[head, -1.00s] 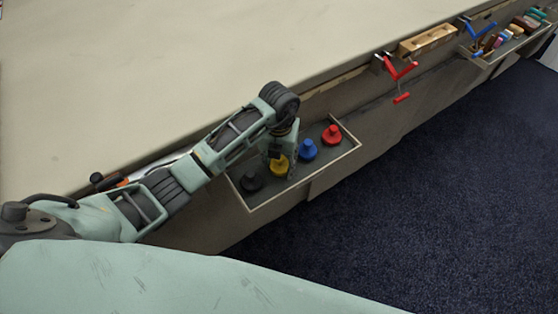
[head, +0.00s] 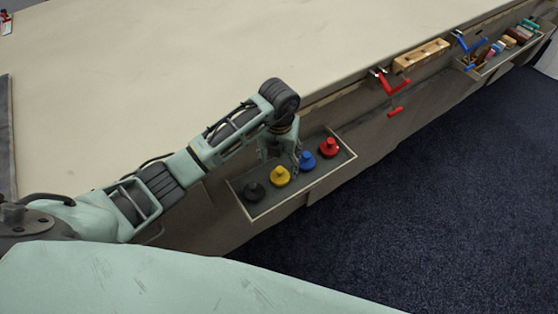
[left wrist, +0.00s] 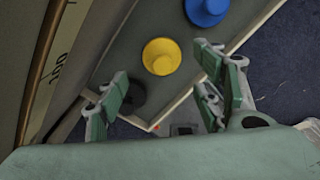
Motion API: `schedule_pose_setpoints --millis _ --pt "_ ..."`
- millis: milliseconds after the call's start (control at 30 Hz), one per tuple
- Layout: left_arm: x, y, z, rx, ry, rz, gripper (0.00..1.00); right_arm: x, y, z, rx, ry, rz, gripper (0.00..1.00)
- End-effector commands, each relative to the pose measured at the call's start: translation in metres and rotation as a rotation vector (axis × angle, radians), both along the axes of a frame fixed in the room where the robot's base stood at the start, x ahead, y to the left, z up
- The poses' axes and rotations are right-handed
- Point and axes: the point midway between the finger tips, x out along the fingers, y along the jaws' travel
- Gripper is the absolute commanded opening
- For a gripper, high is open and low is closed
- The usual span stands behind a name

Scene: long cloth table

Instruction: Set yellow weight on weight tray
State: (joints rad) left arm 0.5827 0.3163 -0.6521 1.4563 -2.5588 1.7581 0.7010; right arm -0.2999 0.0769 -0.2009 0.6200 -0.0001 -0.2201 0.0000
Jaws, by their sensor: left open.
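The yellow weight (head: 280,176) stands upright in the weight tray (head: 315,182), a shallow tray on the table's side, between the black weight (head: 254,191) and the blue weight (head: 307,161). My left gripper (head: 281,154) is open and empty, just above and behind the yellow weight in the head view. In the left wrist view the yellow weight (left wrist: 161,56) shows between the spread fingers of my left gripper (left wrist: 163,72), apart from them. There the blue weight (left wrist: 206,10) is at the top and a finger partly hides the black weight (left wrist: 133,95). My right gripper is not in view.
The red weight (head: 328,147) stands at the tray's far end. Red (head: 392,88) and blue (head: 470,42) clamps, a wooden block (head: 421,55) and another filled tray (head: 512,52) line the table's side farther right. The tabletop (head: 170,80) is mostly bare; dark blue carpet lies below.

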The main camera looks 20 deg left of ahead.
Motion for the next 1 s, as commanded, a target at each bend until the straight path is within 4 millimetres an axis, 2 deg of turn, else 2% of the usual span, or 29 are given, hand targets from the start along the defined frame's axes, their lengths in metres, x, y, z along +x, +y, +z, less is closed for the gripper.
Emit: schedule_pose_setpoints --millis 33,300,500,1000 --pt "0.000 0.001 0.016 0.001 -0.001 0.000 0.61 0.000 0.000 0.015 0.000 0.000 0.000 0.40" --pt "0.000 0.000 0.047 0.000 -0.001 0.000 0.61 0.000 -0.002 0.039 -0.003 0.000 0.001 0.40" --pt "0.000 0.000 0.053 0.000 0.000 -0.001 0.61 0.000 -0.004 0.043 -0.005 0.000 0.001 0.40" --pt "0.000 0.000 0.053 0.000 0.000 0.000 0.61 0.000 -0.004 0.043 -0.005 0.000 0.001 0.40"
